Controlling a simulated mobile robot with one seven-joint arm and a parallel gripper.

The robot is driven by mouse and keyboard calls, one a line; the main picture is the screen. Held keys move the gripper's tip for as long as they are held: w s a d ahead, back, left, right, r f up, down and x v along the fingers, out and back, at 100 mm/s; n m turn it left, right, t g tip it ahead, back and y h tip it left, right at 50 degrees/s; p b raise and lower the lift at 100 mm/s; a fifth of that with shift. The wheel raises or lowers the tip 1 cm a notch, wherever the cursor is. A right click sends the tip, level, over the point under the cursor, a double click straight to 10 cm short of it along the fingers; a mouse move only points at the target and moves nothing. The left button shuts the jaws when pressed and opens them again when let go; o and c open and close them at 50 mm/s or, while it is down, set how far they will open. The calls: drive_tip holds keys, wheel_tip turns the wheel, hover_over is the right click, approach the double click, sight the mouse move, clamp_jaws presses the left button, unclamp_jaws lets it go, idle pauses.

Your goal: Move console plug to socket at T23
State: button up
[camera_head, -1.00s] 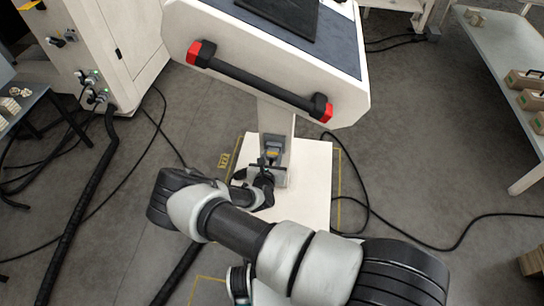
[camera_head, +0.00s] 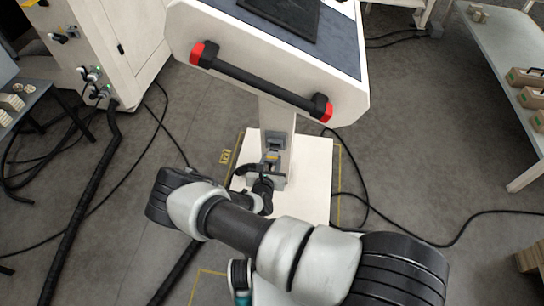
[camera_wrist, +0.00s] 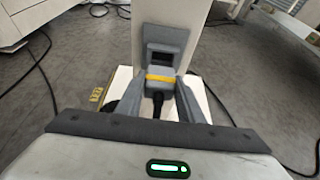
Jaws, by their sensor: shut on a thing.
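The console plug (camera_wrist: 160,76), grey with a yellow band, is between the two fingers of my gripper (camera_wrist: 160,100) in the wrist view. My gripper is shut on it. A black cable hangs from the plug towards me. Just above the plug, a grey socket housing (camera_wrist: 163,37) with a dark opening is on the white console column. I cannot tell whether the plug's tip touches it. In the head view the plug (camera_head: 271,158) sits below the housing (camera_head: 275,138), and my wrist partly hides my gripper (camera_head: 267,176). No T23 label is readable.
The white console (camera_head: 270,60) with its black handle overhangs the plug. A cabinet (camera_head: 95,50) with connectors and green lights stands left. A yellow floor tag (camera_head: 225,156) lies beside the white base plate (camera_head: 316,180). Cables cross the floor; a table (camera_head: 490,70) stands right.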

drive_tip(key=shift+s+a+p, duration=0.25)
drive_tip(key=shift+s+p, duration=0.25)
drive_tip(key=shift+s, duration=0.75)
